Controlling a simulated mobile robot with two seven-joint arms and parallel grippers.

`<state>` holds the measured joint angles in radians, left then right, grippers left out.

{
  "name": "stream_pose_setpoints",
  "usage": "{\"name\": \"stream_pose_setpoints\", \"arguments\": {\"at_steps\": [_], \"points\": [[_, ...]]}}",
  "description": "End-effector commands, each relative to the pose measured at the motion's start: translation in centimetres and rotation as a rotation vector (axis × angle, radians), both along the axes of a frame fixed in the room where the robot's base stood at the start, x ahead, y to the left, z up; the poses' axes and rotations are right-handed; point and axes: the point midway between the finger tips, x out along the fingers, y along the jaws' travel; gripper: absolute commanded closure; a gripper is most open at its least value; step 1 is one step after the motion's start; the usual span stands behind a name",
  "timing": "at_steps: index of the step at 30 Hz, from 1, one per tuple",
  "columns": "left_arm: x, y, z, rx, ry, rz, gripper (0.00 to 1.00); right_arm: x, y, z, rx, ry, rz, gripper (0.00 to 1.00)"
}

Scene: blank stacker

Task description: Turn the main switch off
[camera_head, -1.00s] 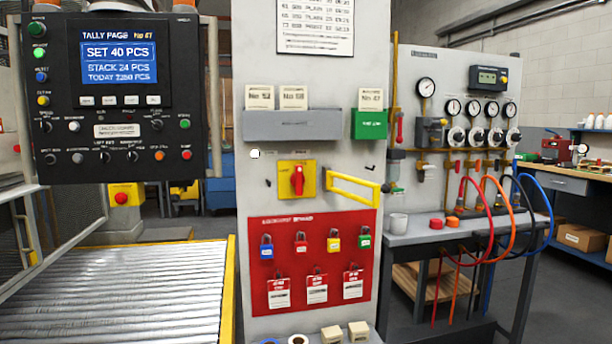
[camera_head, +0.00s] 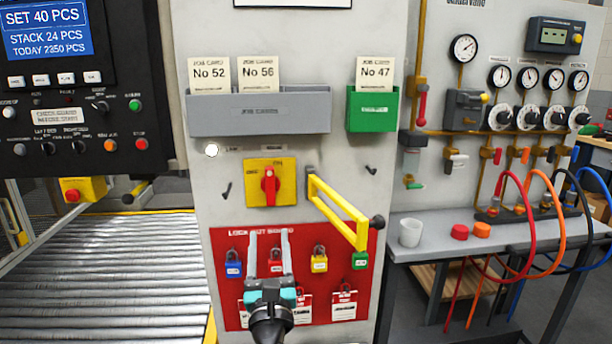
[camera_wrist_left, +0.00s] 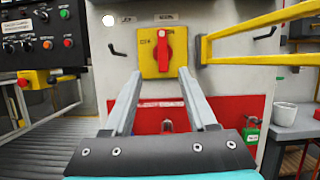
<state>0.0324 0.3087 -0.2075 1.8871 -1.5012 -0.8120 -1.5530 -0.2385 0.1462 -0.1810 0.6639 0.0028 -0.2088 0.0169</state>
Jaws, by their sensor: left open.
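The main switch is a red rotary handle (camera_head: 270,185) on a yellow square plate (camera_head: 251,198), mounted on the grey cabinet front. The red handle stands upright, in line with a label at the plate's top. My left gripper (camera_head: 266,240) is open and empty, in front of the red lockout board and below the switch. In the left wrist view its two fingers (camera_wrist_left: 157,82) point up toward the switch, and the red handle (camera_wrist_left: 164,48) shows beyond and between them. The fingers appear apart from the handle. My right gripper is not in view.
A yellow hinged bar (camera_head: 335,205) sticks out from the cabinet just right of the switch. Below is the red lockout board (camera_head: 225,300) with several padlocks and tags. Grey (camera_head: 260,122) and green (camera_head: 372,112) card holders sit above.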

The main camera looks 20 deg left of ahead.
Motion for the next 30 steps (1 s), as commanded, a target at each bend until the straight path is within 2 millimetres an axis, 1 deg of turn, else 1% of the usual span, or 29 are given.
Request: {"name": "stream_pose_setpoints", "arguments": {"at_steps": [1, 5, 8, 14, 24, 30], "points": [[0.1, -0.1, 0.7, 0.034, 0.0, 0.006, 0.43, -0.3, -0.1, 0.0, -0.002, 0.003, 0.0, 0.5], [0.6, 0.1, 1.2, 0.062, 0.0, 0.013, 0.43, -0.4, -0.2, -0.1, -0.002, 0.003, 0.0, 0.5], [1.6, 0.8, 1.7, 0.06, -0.002, 0.014, 0.43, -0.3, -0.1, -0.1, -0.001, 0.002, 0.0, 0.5], [4.4, 2.6, 3.1, 0.057, -0.003, 0.014, 0.43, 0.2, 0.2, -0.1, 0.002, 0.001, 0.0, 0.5], [9.2, 5.4, 5.2, 0.056, -0.001, 0.014, 0.43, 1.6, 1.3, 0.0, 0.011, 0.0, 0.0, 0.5], [11.1, 6.6, 6.2, 0.055, 0.0, 0.014, 0.43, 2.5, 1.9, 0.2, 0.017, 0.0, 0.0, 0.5]]}}
